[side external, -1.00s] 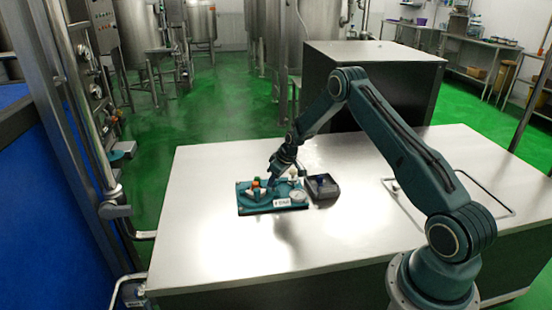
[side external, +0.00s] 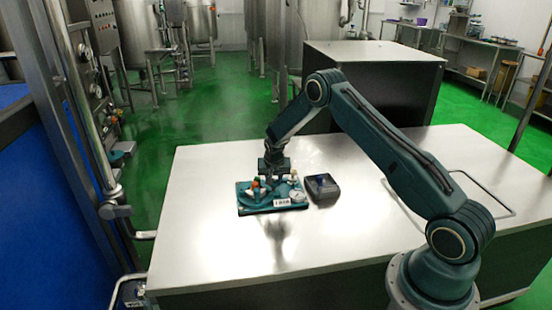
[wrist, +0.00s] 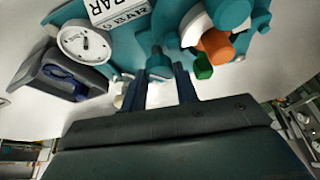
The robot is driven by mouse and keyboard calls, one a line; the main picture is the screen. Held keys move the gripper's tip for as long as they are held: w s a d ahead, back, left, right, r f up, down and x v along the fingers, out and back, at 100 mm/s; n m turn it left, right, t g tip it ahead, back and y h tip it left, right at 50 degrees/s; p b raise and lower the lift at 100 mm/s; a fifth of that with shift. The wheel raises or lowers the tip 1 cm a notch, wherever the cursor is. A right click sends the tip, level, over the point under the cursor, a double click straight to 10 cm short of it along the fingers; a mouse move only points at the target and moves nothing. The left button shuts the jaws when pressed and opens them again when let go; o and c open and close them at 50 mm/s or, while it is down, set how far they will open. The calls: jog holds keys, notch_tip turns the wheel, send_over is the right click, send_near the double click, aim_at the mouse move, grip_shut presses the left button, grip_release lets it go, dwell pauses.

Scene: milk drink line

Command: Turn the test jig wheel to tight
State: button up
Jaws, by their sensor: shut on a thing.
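The test jig is a teal board (side external: 262,211) on the steel table; it also shows in the wrist view (wrist: 120,52). It carries a white gauge (wrist: 84,42), a "6 BAR" label (wrist: 118,10), an orange knob (wrist: 214,44) and a green knob (wrist: 203,67). My gripper (side external: 272,186) points down over the board. In the wrist view my gripper (wrist: 160,72) is shut on a small teal part (wrist: 158,64) between its fingertips, apparently the jig wheel. The fingers hide much of it, and I cannot read its turn angle.
A dark open box (side external: 323,189) with a blue item inside stands just right of the jig; it also shows in the wrist view (wrist: 48,82). A bent metal rail (side external: 488,190) is at the table's right. The left of the steel table (side external: 195,220) is clear.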

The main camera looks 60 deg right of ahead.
jog(key=m, duration=0.2)
jog(key=m+g, duration=0.1)
jog(key=shift+w+a+m+h, duration=0.1)
jog(key=shift+w+m+h, duration=0.1)
jog(key=shift+m+h, duration=0.2)
jog(key=shift+m+g, duration=0.9)
jog(key=shift+m, duration=1)
jog(key=o, duration=1)
jog(key=shift+r, duration=0.15)
jog(key=shift+v, duration=6.75)
